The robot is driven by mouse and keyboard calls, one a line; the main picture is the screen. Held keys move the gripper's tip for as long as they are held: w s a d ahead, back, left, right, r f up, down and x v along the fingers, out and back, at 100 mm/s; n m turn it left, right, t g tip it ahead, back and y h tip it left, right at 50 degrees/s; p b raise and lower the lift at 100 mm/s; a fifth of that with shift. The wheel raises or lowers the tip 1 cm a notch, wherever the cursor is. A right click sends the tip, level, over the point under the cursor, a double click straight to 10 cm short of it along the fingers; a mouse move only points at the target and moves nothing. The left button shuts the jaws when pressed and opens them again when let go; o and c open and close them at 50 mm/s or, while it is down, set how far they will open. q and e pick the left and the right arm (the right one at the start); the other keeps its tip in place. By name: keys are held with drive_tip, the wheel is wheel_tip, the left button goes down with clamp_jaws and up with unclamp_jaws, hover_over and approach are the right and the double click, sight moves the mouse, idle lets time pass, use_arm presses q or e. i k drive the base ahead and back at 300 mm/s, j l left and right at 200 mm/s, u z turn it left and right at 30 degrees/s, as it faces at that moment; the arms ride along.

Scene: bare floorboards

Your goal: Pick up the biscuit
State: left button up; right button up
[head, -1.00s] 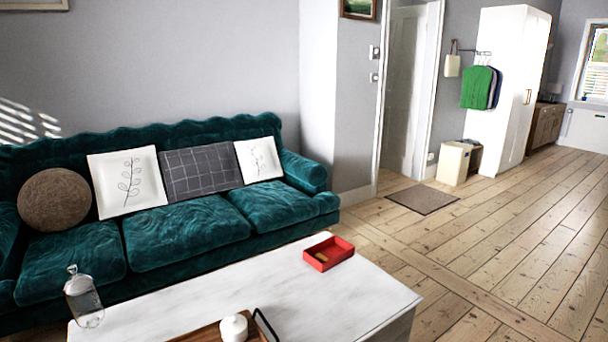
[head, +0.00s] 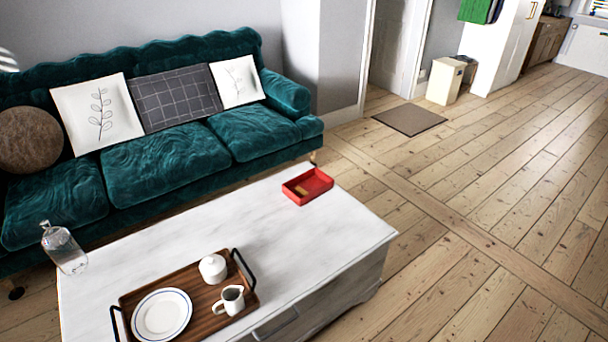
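A small tan piece that looks like the biscuit (head: 301,192) lies inside a red open box (head: 320,190). The box stands near the far right corner of the white coffee table (head: 225,225). The piece is small, and its exact shape is hard to make out. Neither of my grippers shows in the head view.
A wooden tray (head: 206,320) on the table holds a plate (head: 162,314), a lidded white pot (head: 213,268) and a small jug (head: 230,300). A glass bottle (head: 64,250) stands at the table's left end. A green sofa (head: 160,165) is behind. Floorboards (head: 460,240) are clear at right.

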sight(301, 191)
drive_tip(key=i+l+u, duration=0.1)
drive_tip(key=i+l, duration=0.45)
drive_tip(key=k, duration=0.55)
drive_tip(key=k+u, duration=0.1)
drive_tip(key=u, duration=1.1)
drive_tip(key=l+u, duration=0.4)
drive_tip(key=l, duration=0.45)
drive_tip(key=l+u, duration=0.4)
drive_tip(key=l, duration=0.45)
drive_tip(key=k+l, duration=0.1)
drive_tip(key=l, duration=0.8)
drive_tip(key=k+l, duration=0.1)
drive_tip(key=l, duration=0.85)
drive_tip(key=k+l, duration=0.1)
drive_tip(key=l, duration=0.8)
